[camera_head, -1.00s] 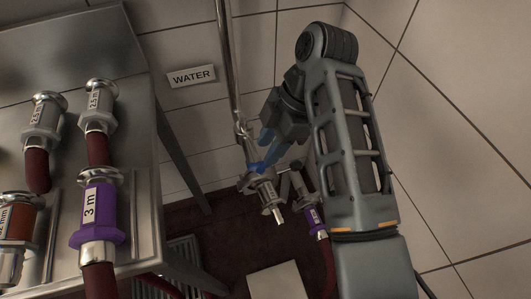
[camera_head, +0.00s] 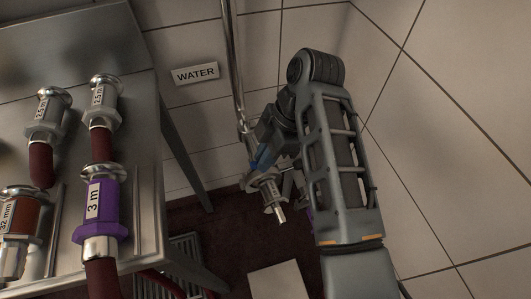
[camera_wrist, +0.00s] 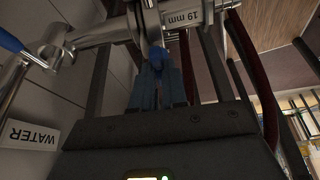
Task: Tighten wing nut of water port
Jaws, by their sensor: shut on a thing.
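The water port is a steel pipe (camera_head: 229,60) coming down the wall to a metal fitting (camera_head: 267,190) at its lower end. In the wrist view a steel coupling marked 19 mm (camera_wrist: 183,18) sits at the top, beside the port's side pipe (camera_wrist: 100,30). My gripper (camera_head: 262,157) is at the fitting, and its blue fingers (camera_wrist: 158,82) are shut close below the coupling. What they hold is mostly hidden between the fingertips; I cannot make out the wing nut's shape. A blue lever (camera_wrist: 22,47) sticks out at the left of the wrist view.
A WATER sign (camera_head: 195,74) is on the tiled wall. A steel table (camera_head: 150,215) at left carries several hose couplings, one a purple 3 m coupling (camera_head: 97,210). A dark red hose (camera_wrist: 252,75) runs down beside my gripper. A pale plate (camera_head: 278,281) lies on the floor.

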